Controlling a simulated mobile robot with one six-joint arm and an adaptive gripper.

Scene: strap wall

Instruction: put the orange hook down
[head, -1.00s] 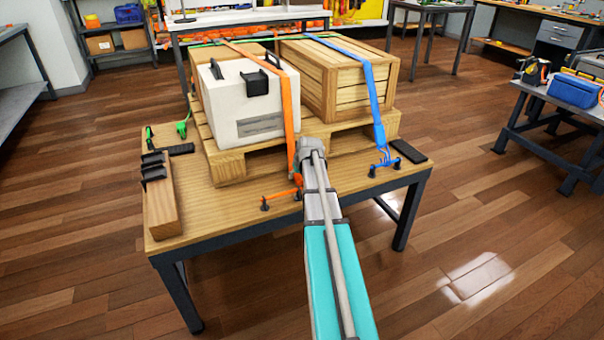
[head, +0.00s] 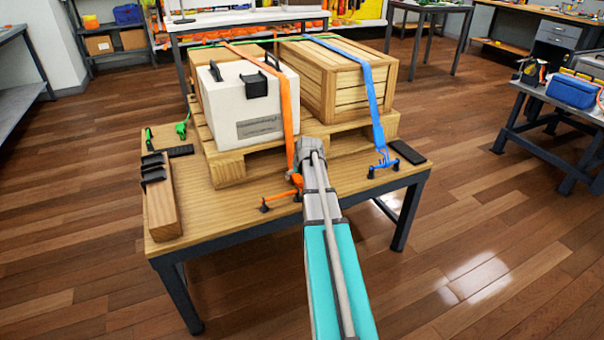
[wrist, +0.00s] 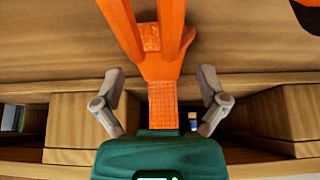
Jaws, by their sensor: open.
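The orange hook (wrist: 162,100) shows in the wrist view as a flat textured orange tab widening into two arms toward the top. My gripper (wrist: 161,75) is open, with one finger on each side of the tab and a gap on both sides. In the head view my gripper (head: 308,150) is at the front edge of the pallet, and a small orange part of the hook (head: 297,181) shows just below it. The orange strap (head: 289,110) runs down over the white case to this spot. My arm partly hides the hook, and I cannot tell what it rests on.
An orange rail (head: 281,197) on black posts stands at the table's front edge. A blue strap (head: 375,100) ends at a blue rail on the right. The white case (head: 235,105) and wooden crates sit on the pallet (head: 228,167). A wooden block (head: 162,205) with black pieces stands left.

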